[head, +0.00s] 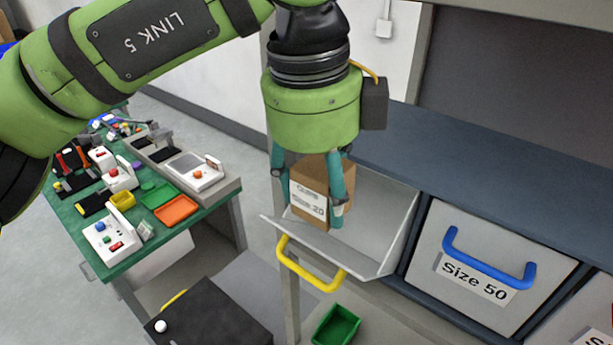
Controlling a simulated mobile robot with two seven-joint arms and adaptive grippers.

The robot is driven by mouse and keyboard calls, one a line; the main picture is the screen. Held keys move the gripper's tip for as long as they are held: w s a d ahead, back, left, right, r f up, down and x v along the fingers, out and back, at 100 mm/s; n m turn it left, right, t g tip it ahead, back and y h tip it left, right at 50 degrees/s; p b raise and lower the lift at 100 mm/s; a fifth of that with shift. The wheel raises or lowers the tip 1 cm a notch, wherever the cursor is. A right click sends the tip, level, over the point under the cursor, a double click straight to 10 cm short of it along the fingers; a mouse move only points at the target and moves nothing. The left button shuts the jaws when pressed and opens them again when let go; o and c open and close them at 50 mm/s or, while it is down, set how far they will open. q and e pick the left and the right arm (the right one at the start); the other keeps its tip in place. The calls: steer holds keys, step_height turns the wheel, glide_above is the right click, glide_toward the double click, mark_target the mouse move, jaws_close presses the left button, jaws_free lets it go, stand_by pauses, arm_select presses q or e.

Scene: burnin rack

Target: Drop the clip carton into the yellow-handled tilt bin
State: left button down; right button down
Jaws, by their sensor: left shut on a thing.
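The clip carton (309,199) is a small brown box with a white label reading "Clips Size 20". My left gripper (322,205) points down and is shut on the carton, with its teal fingers on either side. The yellow-handled tilt bin (376,222) is tipped open, and its yellow handle (311,270) shows at the front. The carton appears over the bin's opening; the gripper hides part of the bin's inside. I cannot tell whether the carton touches the bin. My right gripper is not in view.
A closed bin (440,235) with a blue handle and a "Size 50" label is to the right. The dark blue rack top (440,165) runs behind. A green workbench (185,232) with test devices stands at left. A green tray (336,325) lies below the open bin.

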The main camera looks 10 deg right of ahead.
arm_select(q)
steer(key=shift+w+d, duration=0.1)
steer(key=shift+d, duration=0.05)
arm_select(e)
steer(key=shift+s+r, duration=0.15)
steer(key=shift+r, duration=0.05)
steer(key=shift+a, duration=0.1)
